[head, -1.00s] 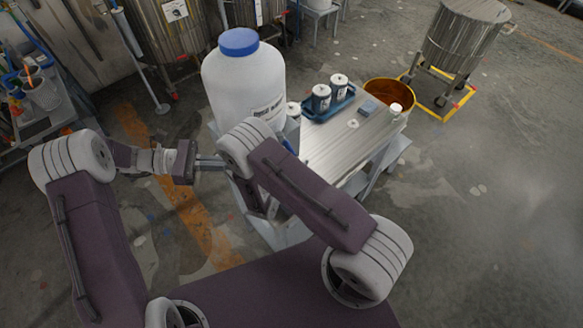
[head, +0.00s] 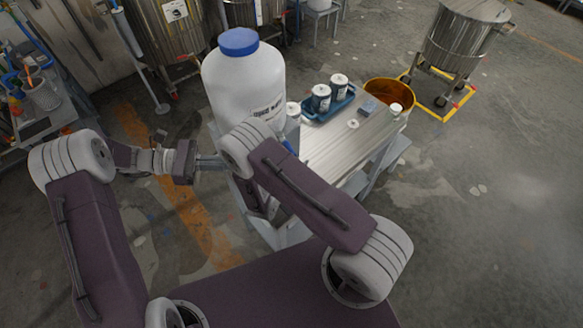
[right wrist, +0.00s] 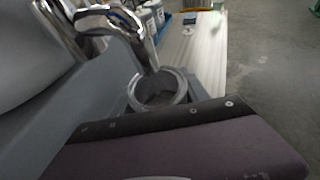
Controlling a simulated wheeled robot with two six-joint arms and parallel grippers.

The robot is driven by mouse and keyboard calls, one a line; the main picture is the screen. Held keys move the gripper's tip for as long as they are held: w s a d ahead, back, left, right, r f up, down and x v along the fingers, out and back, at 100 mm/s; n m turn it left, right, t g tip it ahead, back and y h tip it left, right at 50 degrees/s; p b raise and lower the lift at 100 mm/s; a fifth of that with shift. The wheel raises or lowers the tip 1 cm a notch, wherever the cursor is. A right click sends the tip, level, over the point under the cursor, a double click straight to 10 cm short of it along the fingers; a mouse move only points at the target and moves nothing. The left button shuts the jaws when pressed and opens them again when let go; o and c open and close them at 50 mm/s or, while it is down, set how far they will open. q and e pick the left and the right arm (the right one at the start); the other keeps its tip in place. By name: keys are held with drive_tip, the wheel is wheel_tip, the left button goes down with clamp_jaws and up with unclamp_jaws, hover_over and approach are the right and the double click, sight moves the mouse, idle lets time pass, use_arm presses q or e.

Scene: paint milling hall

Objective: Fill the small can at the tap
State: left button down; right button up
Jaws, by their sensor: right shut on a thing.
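The small can (right wrist: 158,98) is an open grey metal cup in the right wrist view. My right gripper (right wrist: 160,112) is shut on it and holds it upright or nearly so. The chrome tap (right wrist: 115,22) curves over from the upper left, with its spout end just above the can's mouth. I cannot tell whether liquid flows or how full the can is. In the head view my right forearm hides the can, the tap and my right gripper. My left gripper (head: 208,162) is left of the cart and empty; its fingertips are too small and partly covered to read.
A large white container (head: 235,80) with a blue cap stands at the cart's left end. The steel cart top (head: 335,145) bears a blue tray (head: 335,108) with dark cans. An orange-brown tub (head: 392,92) and a wheeled steel vat (head: 465,35) stand beyond. Floor at right is clear.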

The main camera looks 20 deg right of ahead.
idle(0.6)
use_arm(q)
drive_tip(key=shift+s+a, duration=0.1)
drive_tip(key=c, duration=1.9)
unclamp_jaws()
drive_tip(key=o, duration=0.6)
drive_tip(key=d+m+g+y, duration=0.1)
drive_tip(key=m, duration=0.1)
drive_tip(key=s+d+m+g+y, duration=0.1)
drive_tip(key=d+y, duration=0.1)
drive_tip(key=shift+s+r+m, duration=0.1)
drive_tip(key=shift+s+m, duration=0.05)
drive_tip(key=shift+m, duration=0.25)
drive_tip(key=shift+c, duration=0.2)
drive_tip(key=m+t+y, duration=0.7)
drive_tip(key=m+y, duration=0.3)
approach(289, 147)
drive_tip(key=f, duration=0.2)
drive_tip(key=d+f, duration=0.1)
drive_tip(key=f, duration=0.5)
drive_tip(key=shift+w+d+f, duration=0.2)
drive_tip(key=shift+w+d, duration=0.05)
use_arm(e)
drive_tip(key=s+a, duration=0.4)
drive_tip(key=shift+s+a, duration=0.15)
drive_tip(key=shift+s, duration=0.05)
